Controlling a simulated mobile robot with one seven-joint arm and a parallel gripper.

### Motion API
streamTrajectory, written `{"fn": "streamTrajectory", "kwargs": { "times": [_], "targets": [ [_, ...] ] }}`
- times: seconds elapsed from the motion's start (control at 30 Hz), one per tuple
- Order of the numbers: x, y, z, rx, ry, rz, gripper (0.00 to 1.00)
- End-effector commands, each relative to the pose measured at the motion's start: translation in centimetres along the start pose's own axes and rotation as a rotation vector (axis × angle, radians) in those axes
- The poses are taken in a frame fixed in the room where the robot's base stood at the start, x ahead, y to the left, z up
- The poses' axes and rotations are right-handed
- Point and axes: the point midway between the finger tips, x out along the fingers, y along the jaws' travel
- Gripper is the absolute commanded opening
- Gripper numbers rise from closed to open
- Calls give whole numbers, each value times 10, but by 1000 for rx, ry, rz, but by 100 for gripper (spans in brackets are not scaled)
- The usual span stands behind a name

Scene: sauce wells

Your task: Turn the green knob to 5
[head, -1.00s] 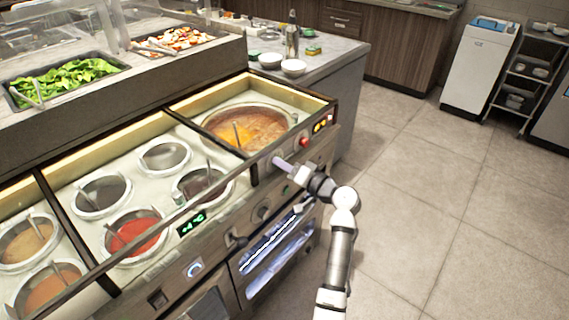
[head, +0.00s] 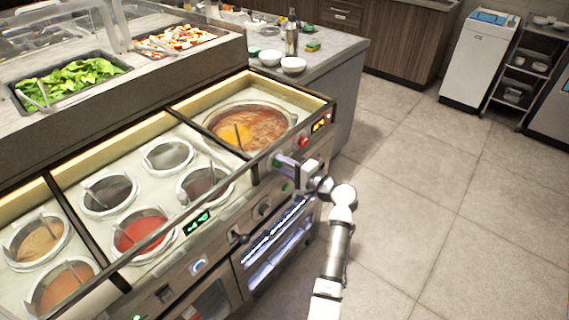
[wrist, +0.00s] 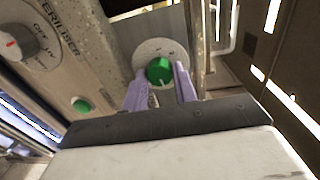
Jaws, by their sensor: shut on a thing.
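The green knob (wrist: 159,71) sits on a round pale dial plate (wrist: 150,50) in the wrist view, with a white mark on its lower face. The dial's numbers are too small to read. My gripper (wrist: 160,86) has its two purple fingers on either side of the knob, shut on it. In the head view my gripper (head: 283,162) is at the front panel of the counter, below the large soup well. The knob is hidden there by the gripper.
A red-marked knob (wrist: 12,44) and a small green button (wrist: 81,105) are on the panel nearby. A rail (head: 215,201) runs along the counter front. The floor at right is clear.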

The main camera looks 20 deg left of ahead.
Motion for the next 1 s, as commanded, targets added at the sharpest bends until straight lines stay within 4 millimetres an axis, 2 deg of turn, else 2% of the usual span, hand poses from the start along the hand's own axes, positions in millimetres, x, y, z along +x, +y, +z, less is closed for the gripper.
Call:
{"fn": "streamTrajectory", "kwargs": {
  "times": [0.5, 0.53, 0.67, 0.7, 1.0],
  "targets": [
    [0, 2, 0, 23, -2, 2, 5],
    [0, 2, 0, 23, -2, 2, 31],
    [0, 1, 0, 22, -1, 1, 48],
    [0, 1, 0, 21, -1, 1, 50],
    [-2, 1, 0, 20, 0, 0, 50]
  ]
}}
